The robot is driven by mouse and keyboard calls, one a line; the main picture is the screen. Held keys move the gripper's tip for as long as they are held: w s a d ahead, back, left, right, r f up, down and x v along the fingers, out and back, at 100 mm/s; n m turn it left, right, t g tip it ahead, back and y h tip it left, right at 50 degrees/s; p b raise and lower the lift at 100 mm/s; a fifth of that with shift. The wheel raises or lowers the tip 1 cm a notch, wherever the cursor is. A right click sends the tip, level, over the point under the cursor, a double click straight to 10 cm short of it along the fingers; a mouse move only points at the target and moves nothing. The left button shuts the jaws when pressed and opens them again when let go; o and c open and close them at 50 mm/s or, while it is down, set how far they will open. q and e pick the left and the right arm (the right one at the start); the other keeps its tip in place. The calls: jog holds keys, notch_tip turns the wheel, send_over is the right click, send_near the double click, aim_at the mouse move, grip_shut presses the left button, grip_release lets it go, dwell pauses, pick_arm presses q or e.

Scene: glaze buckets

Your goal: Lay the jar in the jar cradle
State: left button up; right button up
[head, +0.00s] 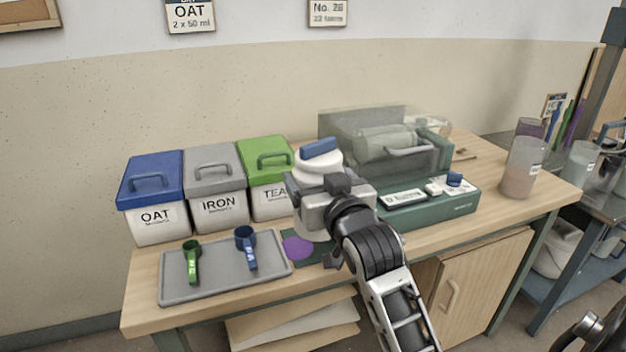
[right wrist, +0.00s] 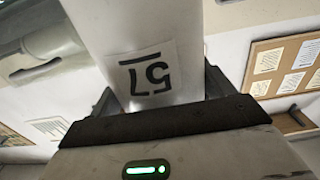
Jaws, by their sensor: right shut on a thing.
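The white jar (head: 316,168), with a blue piece on its top, is near the middle of the head view, roughly upright. My right gripper (head: 335,200) is shut around its side. In the right wrist view the jar (right wrist: 145,30) shows a label reading 57, upside down. Whether its base touches the bench is hidden. A green-based machine (head: 455,208) with a clear hood (head: 340,122) stands behind and to the right. A pale cylinder (head: 385,142) shows under the hood. I cannot clearly make out the cradle's seat. My left gripper is not in view.
Blue-, grey- and green-lidded buckets (head: 217,183) stand behind left. A grey tray (head: 215,284) holds a green scoop (head: 192,262) and a blue scoop (head: 246,247). A purple disc (head: 298,248) lies beside the jar. A clear beaker (head: 522,165) stands at the right end.

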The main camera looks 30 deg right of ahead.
aim_at(321, 168)
jog(key=s+r, duration=0.1)
jog(key=s+a, duration=0.1)
jog(key=s, duration=0.1)
jog(key=s+a+r, duration=0.1)
jog(key=shift+s+r, duration=0.3)
jog(key=shift+r, duration=0.05)
jog(key=shift+s+r, duration=0.2)
jog(key=shift+s+a+r+p, duration=0.15)
jog(key=shift+r+p, duration=0.45)
jog(key=shift+p, duration=0.2)
jog(key=shift+r+p, duration=0.8)
jog(key=shift+p, duration=0.15)
pick_arm(q)
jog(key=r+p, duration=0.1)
jog(key=p, duration=0.1)
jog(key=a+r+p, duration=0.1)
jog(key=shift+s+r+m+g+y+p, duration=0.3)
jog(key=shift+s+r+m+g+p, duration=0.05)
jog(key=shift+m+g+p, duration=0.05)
pick_arm(e)
notch_tip(321, 168, up, 3)
jog(key=shift+r, duration=0.1)
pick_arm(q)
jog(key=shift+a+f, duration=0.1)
